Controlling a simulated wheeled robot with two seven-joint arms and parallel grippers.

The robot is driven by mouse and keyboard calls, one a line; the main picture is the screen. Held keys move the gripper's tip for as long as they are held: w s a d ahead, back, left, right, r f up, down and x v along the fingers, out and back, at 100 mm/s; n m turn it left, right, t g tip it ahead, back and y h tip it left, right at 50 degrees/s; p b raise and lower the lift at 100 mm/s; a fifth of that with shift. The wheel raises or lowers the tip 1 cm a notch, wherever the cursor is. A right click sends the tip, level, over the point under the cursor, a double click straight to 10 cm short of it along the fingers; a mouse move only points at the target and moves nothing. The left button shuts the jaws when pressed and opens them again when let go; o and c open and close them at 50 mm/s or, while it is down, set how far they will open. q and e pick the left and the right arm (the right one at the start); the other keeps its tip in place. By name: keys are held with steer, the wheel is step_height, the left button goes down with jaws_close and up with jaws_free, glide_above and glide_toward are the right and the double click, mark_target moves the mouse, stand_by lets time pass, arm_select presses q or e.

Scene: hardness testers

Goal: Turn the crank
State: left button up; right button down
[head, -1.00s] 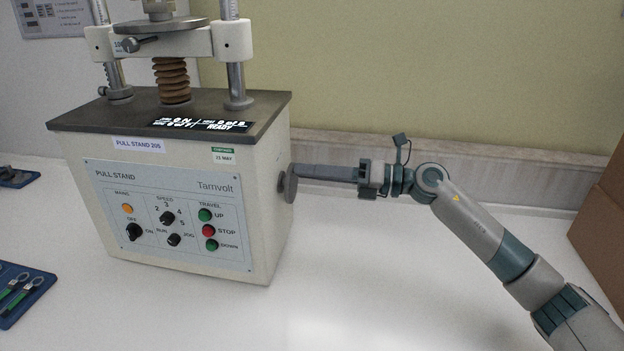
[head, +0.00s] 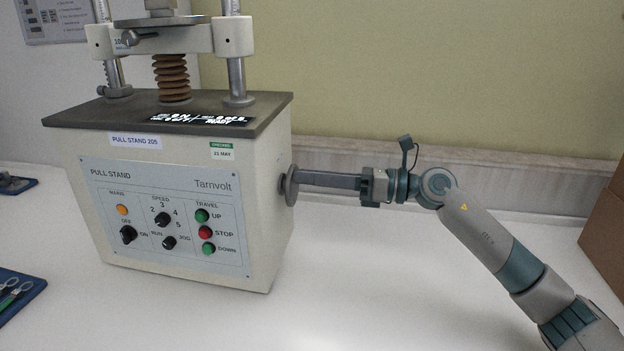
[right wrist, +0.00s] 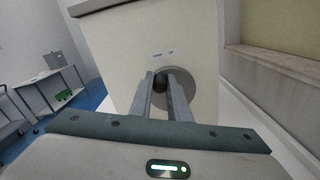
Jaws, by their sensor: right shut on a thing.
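The pull stand (head: 180,190) is a cream box with a dark top and a front control panel. On its right side sits the round grey crank disc (head: 291,186), seen nearly edge-on in the head view. My right gripper (head: 300,178) reaches in from the right and is shut on the crank's handle at the disc. The handle is mostly hidden by the fingers (right wrist: 163,78). My left gripper is not in view.
A column and crosshead (head: 165,38) with a brown bellows rise from the stand's top. A blue tray (head: 20,293) with tools lies at the left edge, and a brown box (head: 605,215) stands at the right. The white table in front is clear.

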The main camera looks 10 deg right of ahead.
steer(key=shift+f, duration=0.1)
steer(key=c, duration=1.7)
jaws_free()
steer(key=shift+o, duration=0.2)
steer(key=shift+d, duration=0.1)
